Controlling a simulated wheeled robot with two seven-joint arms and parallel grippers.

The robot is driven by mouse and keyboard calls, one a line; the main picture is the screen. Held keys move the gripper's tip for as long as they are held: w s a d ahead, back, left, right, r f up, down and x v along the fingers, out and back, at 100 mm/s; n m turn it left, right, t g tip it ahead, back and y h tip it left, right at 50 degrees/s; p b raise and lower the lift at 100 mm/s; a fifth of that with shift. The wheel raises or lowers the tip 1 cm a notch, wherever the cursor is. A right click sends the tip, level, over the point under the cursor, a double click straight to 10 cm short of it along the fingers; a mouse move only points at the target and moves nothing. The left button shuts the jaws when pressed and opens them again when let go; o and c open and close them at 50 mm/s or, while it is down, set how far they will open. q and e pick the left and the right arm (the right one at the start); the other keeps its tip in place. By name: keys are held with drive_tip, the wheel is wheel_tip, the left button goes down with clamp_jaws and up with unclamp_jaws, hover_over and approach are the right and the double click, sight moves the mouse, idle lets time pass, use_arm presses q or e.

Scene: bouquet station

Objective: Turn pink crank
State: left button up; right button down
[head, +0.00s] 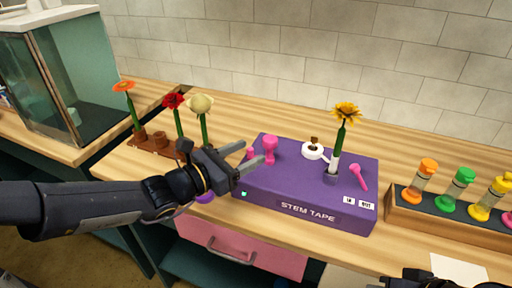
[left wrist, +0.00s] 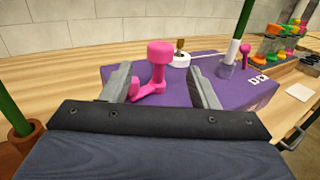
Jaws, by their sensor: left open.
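The pink crank (head: 270,146) stands at the left end of a purple box (head: 300,212) marked STEM TAPE. In the left wrist view, the crank (left wrist: 160,62) has an upright knob and a low arm toward the lower left. My left gripper (head: 252,157) is open at the box's left end, close to the crank. In the left wrist view the crank shows between the two spread fingers (left wrist: 162,75); I cannot tell whether they touch it. Of my right arm, only a dark part (head: 440,281) shows at the bottom edge; its fingers are not clear.
On the box are a white tape roll (head: 313,150), a yellow flower (head: 345,113) upright in a holder and a pink lever (head: 358,177). A rack of coloured-cap tubes (head: 432,217) stands right. Bare wood lies behind the box.

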sight(270, 138)
use_arm(q)
drive_tip(key=x, duration=0.7)
drive_tip(key=shift+w+d+r, duration=0.1)
drive_tip(key=shift+w+d, duration=0.1)
drive_tip(key=shift+d, duration=0.05)
drive_tip(key=c, duration=0.9)
drive_tip(key=m+g+h+p, duration=0.1)
drive_tip(key=g+p, duration=0.1)
drive_tip(key=p, duration=0.1)
drive_tip(key=m+g+h+p, duration=0.1)
drive_tip(key=m+g+p, duration=0.1)
drive_tip(key=p, duration=0.1)
drive_tip(key=m+g+h+p, duration=0.1)
drive_tip(key=g+p, duration=0.1)
drive_tip(key=p, duration=0.1)
drive_tip(key=shift+r+m+h, duration=0.25)
drive_tip(key=shift+m+h, duration=0.05)
drive_tip(key=shift+h, duration=0.1)
drive_tip(key=shift+c, duration=0.2)
drive_tip(key=m+g+p, duration=0.2)
drive_tip(key=g, duration=0.1)
drive_tip(key=shift+f+g+h, duration=0.15)
drive_tip(key=shift+g+h, duration=0.15)
drive_tip(key=shift+g, duration=0.1)
drive_tip(key=shift+f+m+g+p, duration=0.1)
drive_tip(key=shift+m+g+p, duration=0.35)
drive_tip(key=shift+m+g, duration=0.8)
drive_tip(key=shift+g, duration=0.35)
drive_tip(key=o, duration=0.9)
